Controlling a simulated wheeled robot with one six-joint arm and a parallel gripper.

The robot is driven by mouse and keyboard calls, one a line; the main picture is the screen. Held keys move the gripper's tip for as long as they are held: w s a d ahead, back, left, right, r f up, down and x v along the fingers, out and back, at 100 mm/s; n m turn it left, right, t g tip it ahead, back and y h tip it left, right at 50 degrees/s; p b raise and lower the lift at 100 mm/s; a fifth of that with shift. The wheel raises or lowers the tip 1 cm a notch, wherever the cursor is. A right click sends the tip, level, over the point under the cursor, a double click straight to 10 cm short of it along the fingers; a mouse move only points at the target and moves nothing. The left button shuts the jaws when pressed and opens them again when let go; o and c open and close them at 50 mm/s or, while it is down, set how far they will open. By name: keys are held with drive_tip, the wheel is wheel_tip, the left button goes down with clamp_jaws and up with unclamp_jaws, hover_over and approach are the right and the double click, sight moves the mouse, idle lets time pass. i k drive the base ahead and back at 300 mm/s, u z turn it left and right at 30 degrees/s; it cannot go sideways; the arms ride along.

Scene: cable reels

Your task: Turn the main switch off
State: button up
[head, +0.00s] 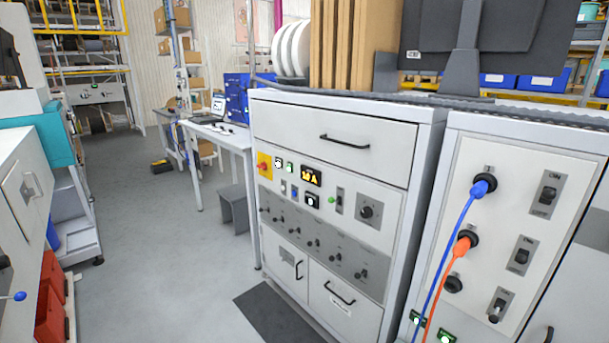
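A red rotary switch on a yellow plate (264,166), which looks like the main switch, sits at the upper left of the control panel on the white cabinet (320,132). It is small in the head view; its red handle looks roughly level, but I cannot read its position marks. To its right are small round controls, a small display with orange figures (311,176) and a green-tipped toggle (333,199). A grey strip with several black knobs (313,243) runs below. My gripper is not in the head view.
A second cabinet (520,160) at right carries toggle switches and plugged blue (447,237) and orange (444,275) cables. A dark mat (275,312) lies before the white cabinet. Open grey floor (165,260) stretches left of it, bounded by a bench and red bins (50,300).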

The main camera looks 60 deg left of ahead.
sight(264, 166)
drive_tip(key=u, duration=2.8)
drive_tip(key=i, duration=0.95)
drive_tip(key=u, duration=0.5)
drive_tip(key=i, duration=2.3)
drive_tip(key=z, duration=0.3)
